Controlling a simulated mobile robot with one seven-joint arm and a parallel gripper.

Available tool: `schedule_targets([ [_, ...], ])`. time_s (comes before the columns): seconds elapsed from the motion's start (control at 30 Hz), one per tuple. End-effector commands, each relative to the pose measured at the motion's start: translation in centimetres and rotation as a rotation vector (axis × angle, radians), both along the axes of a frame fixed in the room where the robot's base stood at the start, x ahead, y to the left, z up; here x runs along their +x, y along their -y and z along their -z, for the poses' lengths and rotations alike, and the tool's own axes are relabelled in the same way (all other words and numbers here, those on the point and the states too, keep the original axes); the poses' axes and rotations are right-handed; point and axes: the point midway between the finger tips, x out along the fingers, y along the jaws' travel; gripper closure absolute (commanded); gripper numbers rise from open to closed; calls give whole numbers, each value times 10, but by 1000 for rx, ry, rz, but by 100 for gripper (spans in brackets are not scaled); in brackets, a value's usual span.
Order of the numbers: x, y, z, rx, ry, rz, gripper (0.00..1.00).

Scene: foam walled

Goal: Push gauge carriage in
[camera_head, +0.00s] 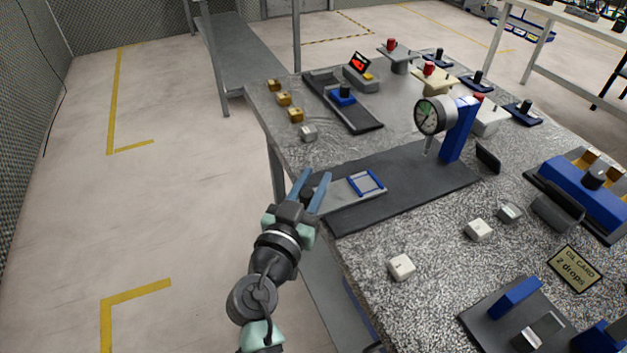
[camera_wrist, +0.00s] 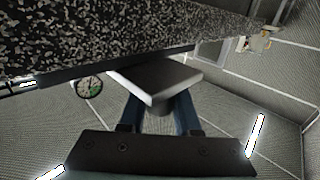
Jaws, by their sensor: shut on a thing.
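The gauge carriage (camera_head: 341,200) is a flat grey plate with a blue square frame (camera_head: 366,183) on it. It lies on a dark base plate (camera_head: 430,172), its left end reaching the table's left edge. A dial gauge (camera_head: 432,116) on a blue post (camera_head: 460,130) stands over the base, to the right of the blue frame and apart from it. My gripper (camera_head: 314,183) is at the carriage's left end. In the wrist view my blue fingers (camera_wrist: 160,112) are shut on a grey end piece (camera_wrist: 160,80), which seems to belong to the carriage.
Several small blocks (camera_head: 400,267) lie on the speckled table. A dark tray with a blue slider (camera_head: 342,96) is behind, and a blue fixture (camera_head: 583,190) is at right. A dark small block (camera_head: 487,158) stands beside the base. The floor left of the table is clear.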

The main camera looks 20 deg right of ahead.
Motion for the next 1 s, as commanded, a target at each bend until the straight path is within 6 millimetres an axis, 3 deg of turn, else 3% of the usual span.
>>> schedule_targets([
  [0.57,0,0,1,0,-1,1,100],
  [0.83,1,38,2,3,-2,6,100],
  [1.0,1,47,1,1,-1,2,100],
])
